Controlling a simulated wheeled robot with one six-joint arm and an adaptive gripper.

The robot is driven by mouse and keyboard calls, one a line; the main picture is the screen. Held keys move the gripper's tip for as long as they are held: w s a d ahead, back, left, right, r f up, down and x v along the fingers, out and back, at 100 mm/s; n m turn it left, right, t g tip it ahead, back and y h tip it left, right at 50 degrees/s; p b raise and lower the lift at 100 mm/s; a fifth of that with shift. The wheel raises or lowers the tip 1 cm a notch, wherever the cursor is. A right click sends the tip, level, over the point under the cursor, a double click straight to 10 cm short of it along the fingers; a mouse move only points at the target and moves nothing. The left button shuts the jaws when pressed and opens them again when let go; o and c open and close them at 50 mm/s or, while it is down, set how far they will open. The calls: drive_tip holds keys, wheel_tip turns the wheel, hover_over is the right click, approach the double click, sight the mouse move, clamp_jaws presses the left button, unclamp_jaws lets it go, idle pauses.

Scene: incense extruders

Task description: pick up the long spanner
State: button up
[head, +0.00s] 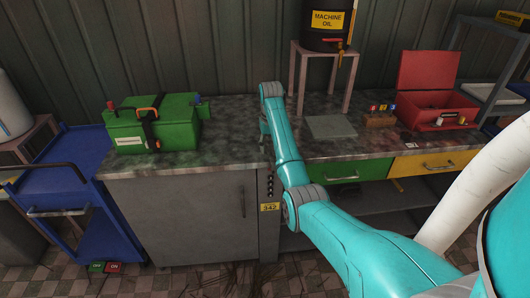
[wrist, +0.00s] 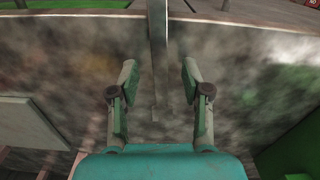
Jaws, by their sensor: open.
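A long narrow grey bar (wrist: 158,40), which looks like the long spanner, runs upright through the middle of the wrist view. It crosses the workbench edge and leaves the frame at the top; its ends are not clear. My gripper (wrist: 159,78) is open, with one finger on each side of the bar and a visible gap to each. In the head view my gripper (head: 264,132) is small, over the front part of the bench, and partly hidden by my arm. I cannot make out the spanner there.
The marbled workbench (head: 225,135) is clear around my gripper. A green box (head: 152,124) stands left; a grey plate (head: 331,127), a stand (head: 297,80) with an oil drum (head: 325,28), and an open red toolbox (head: 432,98) are right. A blue cart (head: 78,165) is far left.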

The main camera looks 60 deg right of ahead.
drive_tip(key=shift+s+f, duration=0.1)
drive_tip(key=shift+f, duration=0.5)
clamp_jaws()
